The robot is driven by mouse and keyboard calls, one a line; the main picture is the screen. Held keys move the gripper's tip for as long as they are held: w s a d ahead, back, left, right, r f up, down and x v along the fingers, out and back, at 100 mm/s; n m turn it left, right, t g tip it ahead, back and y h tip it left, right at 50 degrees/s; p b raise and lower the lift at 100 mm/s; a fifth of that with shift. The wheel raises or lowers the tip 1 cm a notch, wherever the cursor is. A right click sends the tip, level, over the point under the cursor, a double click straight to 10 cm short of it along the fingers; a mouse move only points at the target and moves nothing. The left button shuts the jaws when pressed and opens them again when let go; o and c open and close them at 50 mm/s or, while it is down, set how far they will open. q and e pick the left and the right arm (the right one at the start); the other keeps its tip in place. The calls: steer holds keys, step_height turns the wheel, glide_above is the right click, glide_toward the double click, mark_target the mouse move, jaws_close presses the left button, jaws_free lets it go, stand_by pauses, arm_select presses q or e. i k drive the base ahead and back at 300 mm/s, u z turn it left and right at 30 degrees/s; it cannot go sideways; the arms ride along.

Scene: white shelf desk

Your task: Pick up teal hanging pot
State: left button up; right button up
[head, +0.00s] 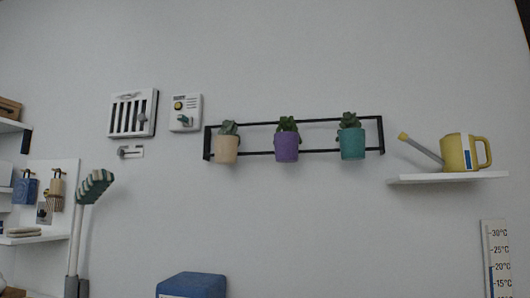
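The teal hanging pot (352,145) hangs upright at the right end of a black wall rack (322,152) in the head view. A green succulent (350,120) grows out of its top. A purple pot (287,147) hangs in the middle of the rack, and a cream pot (225,149) hangs at its left end. Neither of my grippers shows in the head view.
A yellow watering can (458,153) stands on a white shelf (447,178) right of the rack, its spout pointing toward the teal pot. A blue object (192,285) is low in front. A thermometer (497,260) is at lower right. The wall below the rack is clear.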

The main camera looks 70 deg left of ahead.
mark_target(351, 139)
steer(key=u, duration=2.15)
